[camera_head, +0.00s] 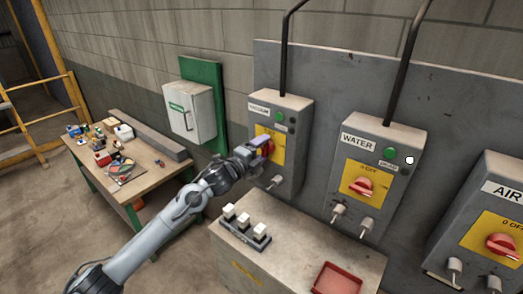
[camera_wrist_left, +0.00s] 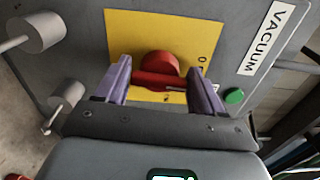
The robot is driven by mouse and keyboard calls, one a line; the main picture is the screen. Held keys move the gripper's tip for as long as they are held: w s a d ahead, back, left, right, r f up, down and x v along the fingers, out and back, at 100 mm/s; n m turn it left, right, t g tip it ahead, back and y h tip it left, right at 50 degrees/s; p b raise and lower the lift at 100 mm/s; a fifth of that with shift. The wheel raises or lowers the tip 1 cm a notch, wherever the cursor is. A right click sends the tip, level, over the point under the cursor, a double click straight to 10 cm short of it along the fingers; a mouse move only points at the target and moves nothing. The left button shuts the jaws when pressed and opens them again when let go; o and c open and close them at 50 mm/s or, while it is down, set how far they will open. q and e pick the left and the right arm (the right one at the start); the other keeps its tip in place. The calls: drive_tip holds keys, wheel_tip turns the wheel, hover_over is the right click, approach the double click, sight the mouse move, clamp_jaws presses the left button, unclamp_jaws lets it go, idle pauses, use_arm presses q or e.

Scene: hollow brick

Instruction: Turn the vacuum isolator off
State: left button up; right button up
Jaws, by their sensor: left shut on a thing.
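The grey VACUUM isolator box (camera_head: 286,104) is on the wall panel, with a yellow plate (camera_wrist_left: 125,35) and a red rotary knob (camera_wrist_left: 160,64). My left gripper (camera_head: 262,151) reaches this knob in the head view. In the left wrist view, the purple fingers of my left gripper (camera_wrist_left: 160,77) stand on either side of the knob's red handle bar, shut on it. The handle bar lies roughly across the gap between the fingers. The knob is mostly hidden by the gripper in the head view. My right gripper is not in view.
The WATER box (camera_head: 379,137) and AIR box (camera_head: 508,190), with similar red knobs, are to the right. Below is a bench (camera_head: 290,255) with white-topped blocks (camera_head: 243,221) and a red tray (camera_head: 337,279). A cluttered table (camera_head: 160,180) and white cabinet (camera_head: 190,110) are left.

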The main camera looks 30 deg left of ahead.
use_arm(q)
drive_tip(key=shift+n, duration=0.5)
drive_tip(key=shift+c, duration=0.3)
drive_tip(key=o, duration=0.7)
drive_tip(key=shift+a, duration=0.1)
drive_tip(key=shift+o, duration=0.2)
drive_tip(key=shift+s, duration=0.1)
drive_tip(key=s+a+b, duration=0.1)
drive_tip(key=s+b, duration=0.2)
drive_tip(key=s, duration=0.7)
drive_tip(key=shift+s+a, duration=0.25)
drive_tip(key=shift+a, duration=0.05)
